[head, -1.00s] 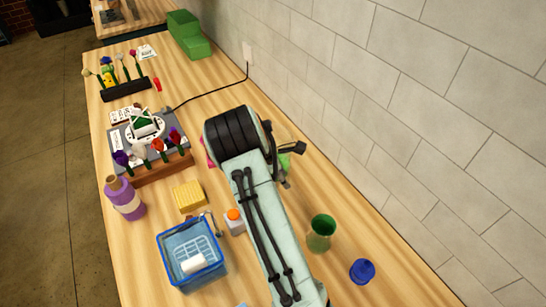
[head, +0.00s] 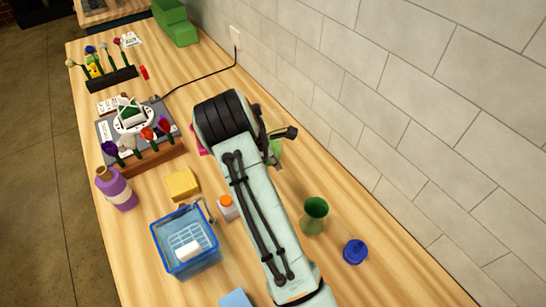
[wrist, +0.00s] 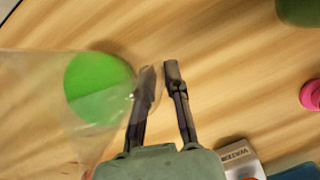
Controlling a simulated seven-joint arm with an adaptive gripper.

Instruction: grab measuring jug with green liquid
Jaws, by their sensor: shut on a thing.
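The clear measuring jug with green liquid (wrist: 98,88) is at the left of the wrist view, seen from above, its liquid a bright green disc. My gripper (wrist: 162,72) is shut on the jug's clear wall near the rim, with one finger seen through the clear wall and the other outside it. I cannot tell whether the jug is off the table.
A dark green cup (head: 314,215) and a blue bottle (head: 355,252) stand right of my arm. A tiled wall (head: 400,120) borders the table.

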